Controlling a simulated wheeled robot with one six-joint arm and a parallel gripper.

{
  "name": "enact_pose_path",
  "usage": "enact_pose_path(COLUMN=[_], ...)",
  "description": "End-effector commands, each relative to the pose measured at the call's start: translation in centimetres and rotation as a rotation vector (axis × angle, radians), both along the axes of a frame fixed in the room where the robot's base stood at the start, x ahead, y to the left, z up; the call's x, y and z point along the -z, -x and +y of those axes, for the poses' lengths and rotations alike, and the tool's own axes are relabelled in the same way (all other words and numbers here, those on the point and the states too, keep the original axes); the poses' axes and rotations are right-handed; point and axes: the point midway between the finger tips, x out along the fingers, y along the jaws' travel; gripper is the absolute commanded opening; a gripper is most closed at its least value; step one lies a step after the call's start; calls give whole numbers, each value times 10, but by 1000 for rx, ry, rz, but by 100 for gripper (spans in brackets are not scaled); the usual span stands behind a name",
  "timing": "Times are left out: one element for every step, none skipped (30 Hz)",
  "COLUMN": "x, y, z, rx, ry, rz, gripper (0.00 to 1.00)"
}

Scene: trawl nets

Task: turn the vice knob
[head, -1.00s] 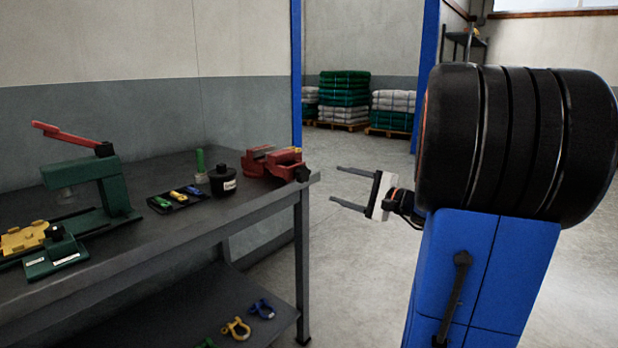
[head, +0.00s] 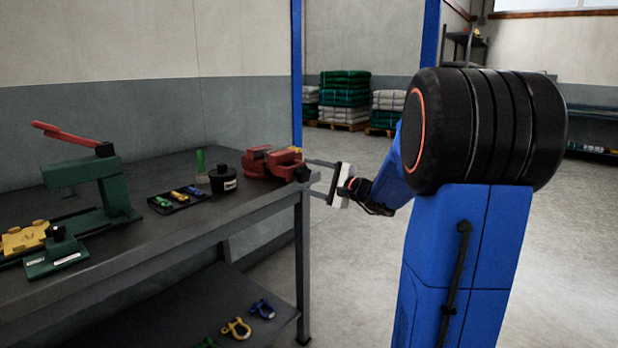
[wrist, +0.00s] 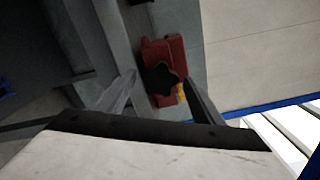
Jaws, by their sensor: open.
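The red vice (head: 268,162) is at the right end of the workbench, near its corner. Its dark knob (head: 302,173) faces right, toward my gripper. In the wrist view the star-shaped black knob (wrist: 162,78) sits in front of the red vice body (wrist: 166,50), between the lines of my two fingers. My gripper (head: 310,178) is open and empty, its fingers pointing left at the vice from just off the bench end. In the wrist view my gripper (wrist: 160,92) has one finger on each side of the knob. I cannot tell whether either finger touches it.
On the workbench (head: 200,222) are a dark pot (head: 222,180), a tray of small coloured items (head: 178,198) and a green press with a red lever (head: 95,180). Shackles (head: 238,328) lie on the lower shelf.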

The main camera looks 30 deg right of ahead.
Motion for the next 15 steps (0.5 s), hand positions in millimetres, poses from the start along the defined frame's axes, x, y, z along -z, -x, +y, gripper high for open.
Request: enact_pose_path(x=[0,0,0,0,0,0,0,0,0,0,0,0,0,0,0], y=[-2,-3,-3,-4,-4,-4,-4,-4,-4,-4,-3,-3,-3,-3,-3], z=[1,1,1,1,1,1,1,1,1,1,1,1,1,1,1], rx=[0,0,0,0,0,0,1,1,1,1,1,1,1,1,1], ry=[0,0,0,0,0,0,0,0,0,0,0,0,0,0,0], rz=[0,0,0,0,0,0,0,0,0,0,0,0,0,0,0], gripper=[62,62,62,62,62,62,62,62,62,62,59,50,42,35,26])
